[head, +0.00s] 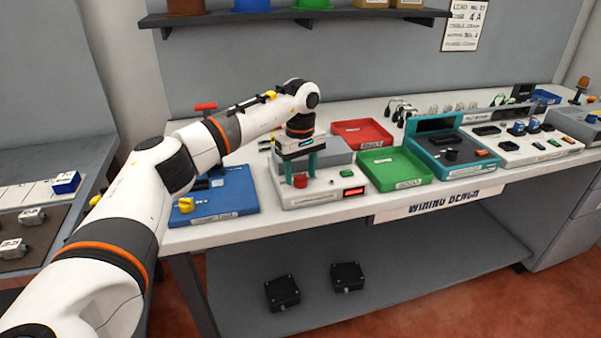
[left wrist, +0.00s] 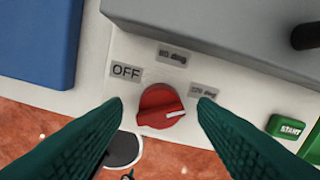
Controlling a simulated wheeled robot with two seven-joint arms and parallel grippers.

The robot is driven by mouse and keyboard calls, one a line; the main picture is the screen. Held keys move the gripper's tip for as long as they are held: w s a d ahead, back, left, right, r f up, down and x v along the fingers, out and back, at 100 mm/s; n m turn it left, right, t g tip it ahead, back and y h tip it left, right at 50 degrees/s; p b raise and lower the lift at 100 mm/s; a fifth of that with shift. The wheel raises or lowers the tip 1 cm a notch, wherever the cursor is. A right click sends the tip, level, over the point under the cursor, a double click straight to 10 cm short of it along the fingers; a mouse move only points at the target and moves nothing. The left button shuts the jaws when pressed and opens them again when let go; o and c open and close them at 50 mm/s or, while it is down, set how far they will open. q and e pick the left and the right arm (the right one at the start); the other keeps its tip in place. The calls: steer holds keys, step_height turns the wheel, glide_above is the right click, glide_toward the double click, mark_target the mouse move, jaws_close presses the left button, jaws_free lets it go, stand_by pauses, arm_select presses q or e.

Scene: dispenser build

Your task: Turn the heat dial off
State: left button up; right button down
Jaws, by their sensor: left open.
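The red heat dial (left wrist: 158,106) is on the front panel of a white and grey machine (head: 320,198). It also shows in the head view (head: 300,181). Its white pointer line points right, below a grey degree label (left wrist: 204,92) that is partly covered by a finger. The OFF label (left wrist: 126,71) is at the dial's upper left. My left gripper (head: 300,178) points down over the dial. It is open, with teal fingers on both sides of the dial in the left wrist view (left wrist: 160,112) and visible gaps. My right gripper is not in view.
A green START button (left wrist: 285,127) is right of the dial. A blue board (head: 225,197) lies left of the machine. Red (head: 362,133) and green (head: 395,167) trays stand right of it. The bench's front edge is close to the dial.

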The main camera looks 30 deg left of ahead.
arm_select(q)
steer(key=shift+f, duration=0.5)
steer(key=shift+c, duration=0.2)
steer(key=c, duration=0.9)
